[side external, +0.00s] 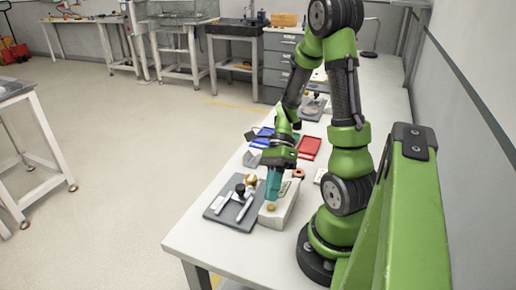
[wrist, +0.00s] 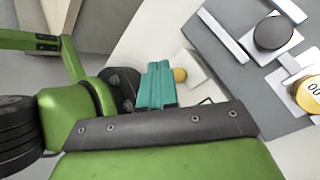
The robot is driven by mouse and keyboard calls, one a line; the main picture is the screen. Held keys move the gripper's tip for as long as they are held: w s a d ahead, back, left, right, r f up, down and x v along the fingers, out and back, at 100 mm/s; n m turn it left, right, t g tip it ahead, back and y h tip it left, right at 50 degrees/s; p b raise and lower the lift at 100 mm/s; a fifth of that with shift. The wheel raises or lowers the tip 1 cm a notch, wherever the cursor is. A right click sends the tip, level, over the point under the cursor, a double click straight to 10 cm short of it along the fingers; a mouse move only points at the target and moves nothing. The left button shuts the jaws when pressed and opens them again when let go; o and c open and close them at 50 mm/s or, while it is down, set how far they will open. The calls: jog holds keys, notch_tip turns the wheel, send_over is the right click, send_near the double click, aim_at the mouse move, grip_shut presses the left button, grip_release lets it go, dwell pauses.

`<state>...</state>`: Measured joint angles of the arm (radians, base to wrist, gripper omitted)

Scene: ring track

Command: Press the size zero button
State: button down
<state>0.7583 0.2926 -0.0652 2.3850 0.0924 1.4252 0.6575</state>
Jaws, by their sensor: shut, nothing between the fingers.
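My gripper (side external: 271,197) has teal fingers that are closed together and empty. They point down over a white box (side external: 286,203) near the front of the table. A round tan-gold button (side external: 271,207) sits on the box just below the fingertips. In the wrist view the teal fingers (wrist: 158,68) are beside the same button (wrist: 180,75); I cannot tell whether they touch it. A gold round piece (wrist: 309,93) with "00" on it is at the right edge of the wrist view, partly cut off.
A grey board (side external: 222,207) left of the box holds light bars, a black round knob (wrist: 273,33) and the gold piece. A red tray (side external: 310,147) and blue items (side external: 263,137) lie further back. The table's left edge is close to the board.

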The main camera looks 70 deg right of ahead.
aim_at(271, 206)
jog(key=shift+r, duration=2.25)
jog(key=d+f+n+h, duration=0.1)
jog(key=n, duration=0.1)
jog(key=shift+d+n, duration=0.1)
jog(key=shift+n, duration=0.2)
jog(key=shift+w+d+r+n+h, duration=0.1)
jog(key=shift+w+n+h, duration=0.15)
jog(key=shift+n+h, duration=0.8)
jog(key=w+a+r+n+t+h, duration=0.4)
jog(key=a+r+n+t, duration=0.4)
jog(key=r+n, duration=0.5)
jog(key=w+a+n, duration=0.1)
jog(key=a+n, duration=0.1)
jog(key=n, duration=0.2)
jog(key=shift+w+a+r, duration=0.2)
jog(key=shift+a+r, duration=0.15)
jog(key=shift+a, duration=0.05)
